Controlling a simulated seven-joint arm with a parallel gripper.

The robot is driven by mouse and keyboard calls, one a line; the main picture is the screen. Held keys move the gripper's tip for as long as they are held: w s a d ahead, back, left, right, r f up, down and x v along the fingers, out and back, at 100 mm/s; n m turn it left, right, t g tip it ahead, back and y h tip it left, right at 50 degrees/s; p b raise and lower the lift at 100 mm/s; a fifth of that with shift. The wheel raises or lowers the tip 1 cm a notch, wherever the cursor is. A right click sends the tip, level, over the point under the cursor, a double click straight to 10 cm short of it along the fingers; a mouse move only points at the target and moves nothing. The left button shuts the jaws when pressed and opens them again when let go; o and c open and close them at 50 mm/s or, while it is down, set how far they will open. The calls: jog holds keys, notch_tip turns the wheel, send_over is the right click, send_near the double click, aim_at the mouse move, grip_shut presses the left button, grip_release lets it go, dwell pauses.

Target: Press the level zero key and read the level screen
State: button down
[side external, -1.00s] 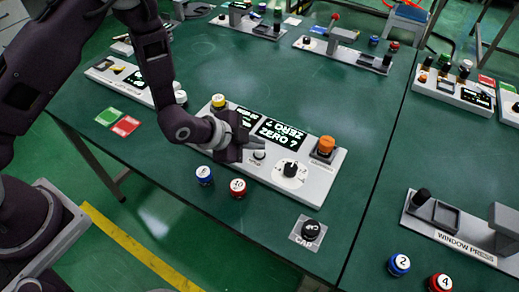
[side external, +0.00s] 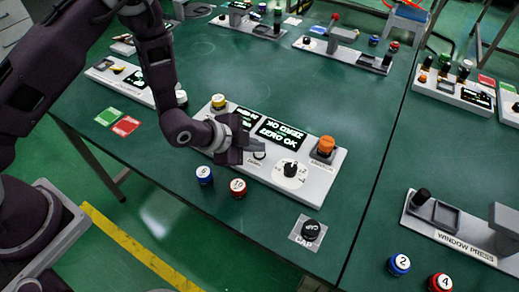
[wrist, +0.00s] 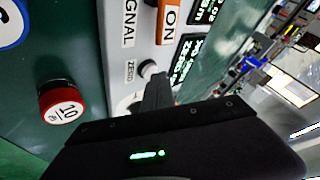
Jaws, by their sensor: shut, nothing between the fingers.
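The generator panel (side external: 318,190) is a pale box on the green table. A white key (side external: 258,155) sits on it beside my gripper (side external: 246,150). In the wrist view the white key (wrist: 148,68) is beside a ZERO label (wrist: 130,71), just past my shut fingers (wrist: 157,90). I cannot tell whether the fingers touch it. The larger lit screen (side external: 284,134) shows upside-down text; one line seems to read ZERO OK, the other is unclear. A smaller screen (side external: 246,118) is partly hidden by my gripper.
The panel also carries a yellow knob (side external: 218,101), a black dial (side external: 291,170) and an orange knob (side external: 326,146). Blue (side external: 204,175) and red (side external: 238,187) round pieces stand in front of it. A black CAP knob (side external: 310,230) is near the table edge.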

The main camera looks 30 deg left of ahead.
aim_at(256, 154)
jog(key=shift+r, duration=0.95)
jog(key=shift+r, duration=0.1)
notch_tip(256, 154, up, 5)
jog(key=shift+f, duration=0.1)
dwell(0.6)
